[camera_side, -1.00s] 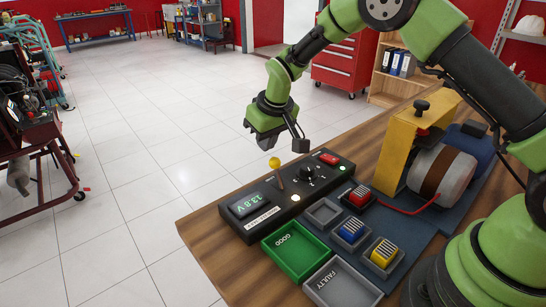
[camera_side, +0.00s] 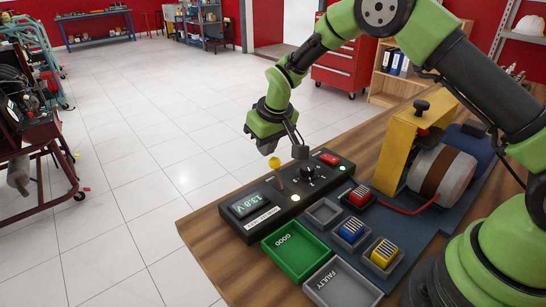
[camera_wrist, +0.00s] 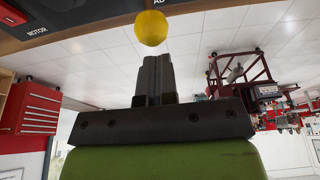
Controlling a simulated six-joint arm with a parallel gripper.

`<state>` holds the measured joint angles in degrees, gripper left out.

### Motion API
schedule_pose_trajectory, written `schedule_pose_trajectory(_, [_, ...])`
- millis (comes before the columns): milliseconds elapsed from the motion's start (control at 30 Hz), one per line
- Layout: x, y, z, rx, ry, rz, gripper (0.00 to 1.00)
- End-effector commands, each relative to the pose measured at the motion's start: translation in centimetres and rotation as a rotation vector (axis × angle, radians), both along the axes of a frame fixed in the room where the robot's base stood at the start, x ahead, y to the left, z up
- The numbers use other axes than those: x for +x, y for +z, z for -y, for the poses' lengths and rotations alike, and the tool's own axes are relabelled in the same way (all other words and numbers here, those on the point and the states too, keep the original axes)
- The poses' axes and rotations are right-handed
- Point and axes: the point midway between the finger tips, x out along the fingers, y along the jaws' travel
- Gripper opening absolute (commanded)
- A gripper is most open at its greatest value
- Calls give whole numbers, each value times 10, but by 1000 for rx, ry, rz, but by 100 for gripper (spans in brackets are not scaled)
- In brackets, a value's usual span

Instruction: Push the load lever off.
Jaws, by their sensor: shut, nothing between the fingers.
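The load lever, a short stick with a yellow ball knob (camera_side: 274,163), stands up from the black control panel (camera_side: 290,207). The panel's display reads 13.8 V. My gripper (camera_side: 272,148) is shut and empty, with its fingertips close to the knob. In the wrist view the yellow knob (camera_wrist: 150,28) shows just beyond the tips of the shut fingers (camera_wrist: 156,62). I cannot tell whether they touch. The lever's foot is out of the wrist view.
On the panel are a black dial (camera_side: 307,172) and a red switch (camera_side: 329,158). In front lie a green GOOD tray (camera_side: 296,264), a grey FAULTY tray (camera_side: 342,293) and small holders with coloured blocks. The yellow-framed machine (camera_side: 402,150) stands at right.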

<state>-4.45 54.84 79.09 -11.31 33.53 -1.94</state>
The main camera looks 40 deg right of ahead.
Motion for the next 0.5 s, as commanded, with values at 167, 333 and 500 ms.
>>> schedule_pose_trajectory(167, [0,-10,0,0,0,-2,0])
schedule_pose_trajectory(333, [0,-20,0,0,0,-2,0])
schedule_pose_trajectory(500, [-1,-27,0,0,-1,-5,0])
